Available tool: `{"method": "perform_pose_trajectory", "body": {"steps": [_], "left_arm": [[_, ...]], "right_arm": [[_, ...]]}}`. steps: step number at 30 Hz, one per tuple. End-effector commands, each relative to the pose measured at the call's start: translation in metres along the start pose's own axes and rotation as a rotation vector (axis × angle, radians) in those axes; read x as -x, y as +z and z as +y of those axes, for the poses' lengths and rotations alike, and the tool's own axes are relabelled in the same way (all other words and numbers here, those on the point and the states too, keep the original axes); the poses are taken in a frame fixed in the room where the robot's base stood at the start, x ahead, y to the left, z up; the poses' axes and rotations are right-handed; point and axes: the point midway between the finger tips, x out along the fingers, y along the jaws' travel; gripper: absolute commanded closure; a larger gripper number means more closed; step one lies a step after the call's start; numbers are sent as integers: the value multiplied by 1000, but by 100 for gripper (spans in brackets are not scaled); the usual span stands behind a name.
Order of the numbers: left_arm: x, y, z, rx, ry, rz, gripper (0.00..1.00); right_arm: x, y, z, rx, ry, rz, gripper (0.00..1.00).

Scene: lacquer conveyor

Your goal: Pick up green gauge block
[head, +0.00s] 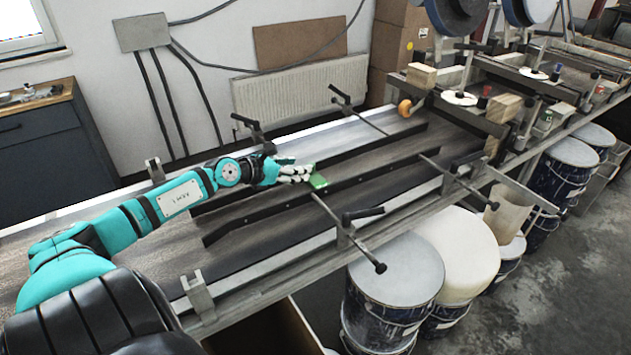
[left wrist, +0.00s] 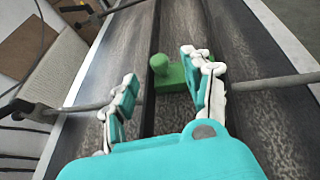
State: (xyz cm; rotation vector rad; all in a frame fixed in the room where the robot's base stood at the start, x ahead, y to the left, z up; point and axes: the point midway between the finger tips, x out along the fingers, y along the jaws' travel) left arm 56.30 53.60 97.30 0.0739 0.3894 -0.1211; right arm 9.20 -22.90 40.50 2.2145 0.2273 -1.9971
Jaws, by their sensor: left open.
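The green gauge block (head: 318,182) sits on the conveyor between the two dark guide rails in the head view. In the left wrist view the block (left wrist: 172,76) has a flat body with a round knob on its left side. My left gripper (head: 300,173) is open and close beside the block. In the left wrist view its fingers (left wrist: 158,92) stand apart, and the block lies beyond and between them, nearer the right finger, which hides part of it. I cannot tell whether that finger touches it. My right gripper is not in view.
The conveyor (head: 270,245) carries long dark rails (head: 350,176) and rods with black handles (head: 350,235) close to the block. An orange roller (head: 405,108) and wooden blocks (head: 504,107) stand farther along. Drums (head: 395,270) line the front side.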

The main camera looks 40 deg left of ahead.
Motion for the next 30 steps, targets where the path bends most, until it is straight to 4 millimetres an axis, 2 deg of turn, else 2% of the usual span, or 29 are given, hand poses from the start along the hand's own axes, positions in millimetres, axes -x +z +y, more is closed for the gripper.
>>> {"method": "perform_pose_trajectory", "body": {"steps": [6, 12, 21, 23, 30], "left_arm": [[-25, 1, 2, 4, 0, -5, 49], [-41, -1, 2, 2, 0, -2, 49], [-44, -2, 1, -1, -1, -1, 49], [-44, -2, 1, -1, -1, -1, 54], [-44, -2, 1, 0, 0, -1, 86]], "right_arm": [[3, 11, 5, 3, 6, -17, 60], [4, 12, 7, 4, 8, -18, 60], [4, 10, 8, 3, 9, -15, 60], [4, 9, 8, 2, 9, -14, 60], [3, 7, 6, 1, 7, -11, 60]]}}
